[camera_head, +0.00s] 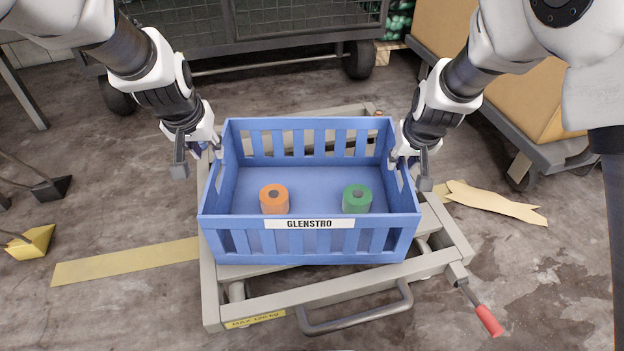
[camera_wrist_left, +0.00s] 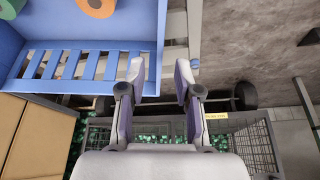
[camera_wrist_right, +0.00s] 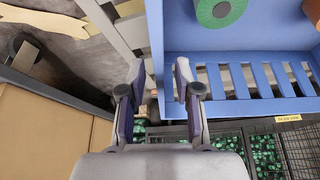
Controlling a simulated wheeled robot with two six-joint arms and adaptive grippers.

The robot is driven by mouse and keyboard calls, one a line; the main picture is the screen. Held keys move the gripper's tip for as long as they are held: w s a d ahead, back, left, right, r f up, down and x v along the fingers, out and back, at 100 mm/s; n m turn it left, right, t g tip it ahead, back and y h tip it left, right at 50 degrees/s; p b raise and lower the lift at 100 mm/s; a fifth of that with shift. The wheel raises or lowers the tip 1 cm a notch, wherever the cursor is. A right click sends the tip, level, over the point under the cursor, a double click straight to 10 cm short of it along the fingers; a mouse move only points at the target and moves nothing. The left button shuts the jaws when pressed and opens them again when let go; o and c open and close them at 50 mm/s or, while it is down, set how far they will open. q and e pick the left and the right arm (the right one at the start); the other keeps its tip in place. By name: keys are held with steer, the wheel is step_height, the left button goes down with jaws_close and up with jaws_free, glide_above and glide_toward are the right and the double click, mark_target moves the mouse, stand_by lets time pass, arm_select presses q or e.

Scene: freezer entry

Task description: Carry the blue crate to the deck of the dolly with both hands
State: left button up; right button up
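The blue crate (camera_head: 310,245), labelled GLENSTRO, is upright and level over the deck of the grey dolly (camera_head: 290,293). It seems to rest there; its underside is hidden. An orange roll (camera_head: 274,200) and a green roll (camera_head: 357,199) stand inside. My left gripper (camera_head: 198,158) straddles the crate's left wall, one finger outside and one inside. My right gripper (camera_head: 410,168) straddles the right wall likewise. In the left wrist view (camera_wrist_left: 159,75) and right wrist view (camera_wrist_right: 158,75), the fingers are apart with gaps around the wall.
A wire cage cart (camera_head: 270,30) stands behind the dolly. A cart with cardboard boxes (camera_head: 560,150) is at the right. A red-gripped lever (camera_head: 488,319) sticks out front right. A yellow scoop (camera_head: 32,242) lies at the left. Floor left of the dolly is mostly clear.

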arm_select(q)
steer(key=v, duration=0.5)
steer(key=shift+s+r, duration=0.15)
steer(key=shift+r, duration=0.2)
arm_select(e)
steer(key=v, duration=1.2)
